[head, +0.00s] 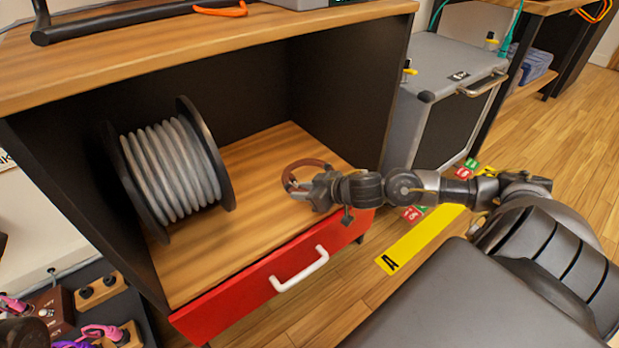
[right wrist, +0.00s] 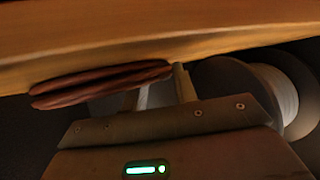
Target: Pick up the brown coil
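The brown coil (head: 310,163) is a ring of cable at the right part of the wooden shelf inside the cabinet. My right gripper (head: 301,189) reaches in from the right and is at the coil's near right side. In the right wrist view the brown coil (right wrist: 95,85) appears edge-on, close against the wooden surface. Its right end lies between the two fingers of my right gripper (right wrist: 165,86). The fingers stand apart, but I cannot tell whether they press on the coil. My left gripper cannot be made out in these views.
A large cable reel (head: 172,170) stands at the left of the shelf (head: 245,240). A red drawer front (head: 240,295) with a white handle (head: 300,270) is below. A grey case (head: 450,100) stands right of the cabinet. The cabinet top (head: 200,50) overhangs the shelf.

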